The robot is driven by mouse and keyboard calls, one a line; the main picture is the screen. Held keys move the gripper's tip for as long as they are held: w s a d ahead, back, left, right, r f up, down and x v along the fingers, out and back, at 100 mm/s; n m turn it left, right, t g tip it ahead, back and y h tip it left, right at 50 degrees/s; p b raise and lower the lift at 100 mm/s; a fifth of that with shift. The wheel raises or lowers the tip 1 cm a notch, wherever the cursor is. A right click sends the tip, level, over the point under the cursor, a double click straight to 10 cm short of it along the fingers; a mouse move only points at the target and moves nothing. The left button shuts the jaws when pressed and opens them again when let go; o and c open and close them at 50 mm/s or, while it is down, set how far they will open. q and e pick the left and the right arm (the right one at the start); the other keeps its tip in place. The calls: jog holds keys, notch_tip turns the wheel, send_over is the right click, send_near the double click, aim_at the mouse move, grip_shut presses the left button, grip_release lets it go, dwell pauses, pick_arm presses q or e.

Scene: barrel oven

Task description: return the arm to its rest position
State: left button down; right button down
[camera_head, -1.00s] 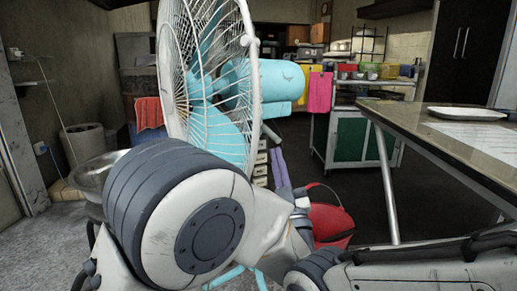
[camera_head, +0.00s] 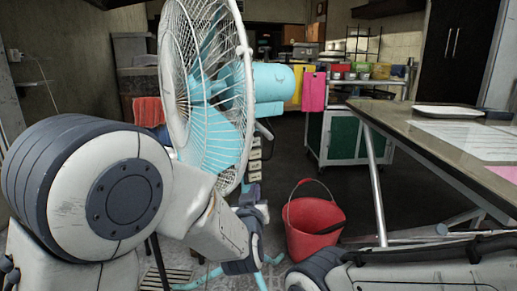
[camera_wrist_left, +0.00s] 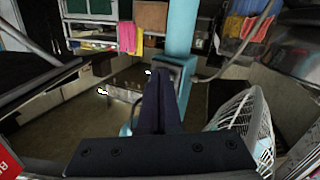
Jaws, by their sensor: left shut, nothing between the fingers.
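My left arm comes in from the left in the head view, with its large grey and white joint low at the left. My left gripper (camera_head: 254,196) is small and partly hidden behind my own wrist links, in front of the fan's lower part. In the left wrist view my left gripper (camera_wrist_left: 160,78) shows its two dark fingers pressed together, with nothing between them. My right arm lies low across the bottom right of the head view. Its gripper cannot be seen.
A white and light-blue fan (camera_head: 208,100) stands close behind my left arm. A red bucket (camera_head: 312,228) is on the floor, right of my left wrist. A table (camera_head: 415,127) with a white tray (camera_head: 449,111) is at the right. A green-doored cart (camera_head: 343,138) stands behind.

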pick_arm(q)
jog(key=s+a+f+m+g, duration=0.1)
jog(key=s+a+f+g, duration=0.8)
jog(key=f, duration=0.3)
jog(key=s+a+f+g+y, duration=0.1)
jog(key=s+a+f+g, duration=0.25)
jog(key=s, duration=0.35)
jog(key=s+a+f+g+y, duration=0.1)
jog(key=s+a+f+g, duration=0.1)
jog(key=s+a, duration=0.4)
jog(key=s+d+r+m+g+p, duration=0.1)
jog(key=s+d+r+m+p, duration=0.2)
jog(key=s+d+r+p, duration=0.35)
jog(key=s+d+r+m+g+h+p, duration=0.1)
jog(key=s+d+r+m+p, duration=0.15)
jog(key=r+p, duration=0.75)
jog(key=s+d+r+m+g+p, duration=0.15)
jog(key=s+d+r+p, duration=0.4)
jog(key=r, duration=0.55)
notch_tip(320, 180, up, 36)
jog(key=p, duration=3.5)
jog(key=shift+t+p, duration=0.3)
jog(key=shift+d, duration=0.1)
